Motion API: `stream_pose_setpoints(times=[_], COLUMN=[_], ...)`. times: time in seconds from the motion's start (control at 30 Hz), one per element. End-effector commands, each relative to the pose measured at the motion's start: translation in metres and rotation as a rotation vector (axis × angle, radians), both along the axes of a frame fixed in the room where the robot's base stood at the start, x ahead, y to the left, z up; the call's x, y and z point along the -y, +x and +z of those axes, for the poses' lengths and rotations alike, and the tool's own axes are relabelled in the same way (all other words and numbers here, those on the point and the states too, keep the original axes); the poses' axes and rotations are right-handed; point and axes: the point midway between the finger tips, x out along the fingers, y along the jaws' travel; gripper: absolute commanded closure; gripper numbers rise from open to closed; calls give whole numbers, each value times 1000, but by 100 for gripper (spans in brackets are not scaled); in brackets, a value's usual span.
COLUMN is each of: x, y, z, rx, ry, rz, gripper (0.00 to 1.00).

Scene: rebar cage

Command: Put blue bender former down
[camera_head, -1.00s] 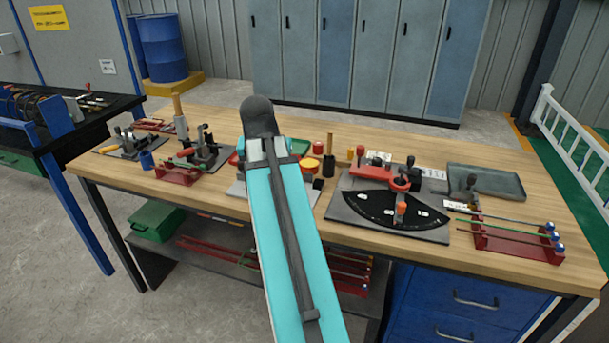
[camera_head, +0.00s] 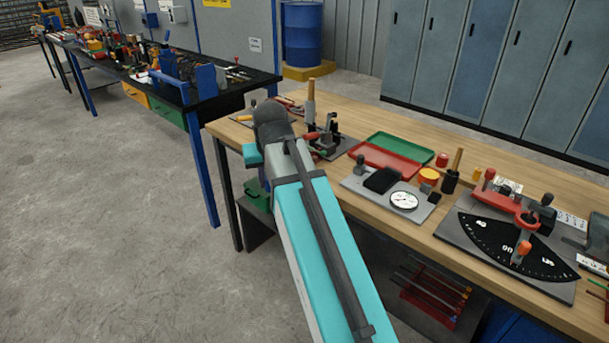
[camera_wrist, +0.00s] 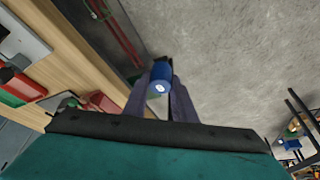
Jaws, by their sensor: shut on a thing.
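The blue bender former (camera_wrist: 160,76) is a short blue cylinder with a white mark on its end face. It shows in the wrist view between the fingertips of my gripper (camera_wrist: 163,88), which is shut on it. In the wrist view the former is seen against the grey floor, beside the wooden bench edge. In the head view my turquoise arm reaches to the left end of the wooden workbench (camera_head: 400,222), and it hides the former and my fingers.
A bending plate with a black angle scale (camera_head: 515,245) is on the right of the bench. A dial gauge plate (camera_head: 403,200), a red tray (camera_head: 385,163) and a green tray (camera_head: 403,146) lie mid-bench. A dark bench (camera_head: 215,85) with tools stands at left. Open floor lies between.

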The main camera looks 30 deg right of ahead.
Motion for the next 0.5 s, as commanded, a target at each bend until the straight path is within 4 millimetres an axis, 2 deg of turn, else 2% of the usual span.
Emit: stream_pose_setpoints(times=[0.03,0.2,0.33,0.5], x=[-18,-60,-77,-82], y=[5,13,15,16], z=[-1,-4,-5,-5], rx=[2,4,6,7], ry=[1,-1,-1,-1], rz=[40,135,172,185], gripper=[100,100,100,100])
